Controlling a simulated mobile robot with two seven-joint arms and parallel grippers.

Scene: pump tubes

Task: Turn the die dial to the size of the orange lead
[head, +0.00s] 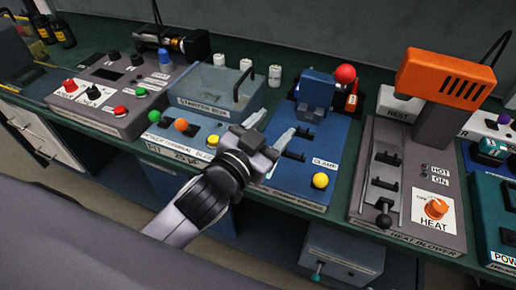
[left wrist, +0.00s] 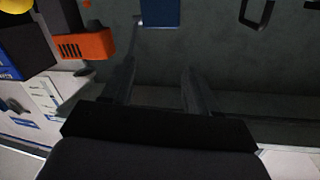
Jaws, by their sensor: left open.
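My left gripper (head: 278,125) is over the bench, near the front of the blue crimp station (head: 300,165), with its fingers apart and nothing between them. The two open fingers also show in the left wrist view (left wrist: 158,75). The blue station carries a blue block (head: 316,90), a red ball (head: 345,74), dark slots and a yellow button (head: 320,180). I cannot make out a die dial or its size marks. I cannot pick out the orange lead; an orange knob (head: 181,124) shows on the terminal block. My right gripper is out of view.
A grey power supply (head: 115,95) and a stripping box (head: 218,88) stand to the left. The bench top is crowded.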

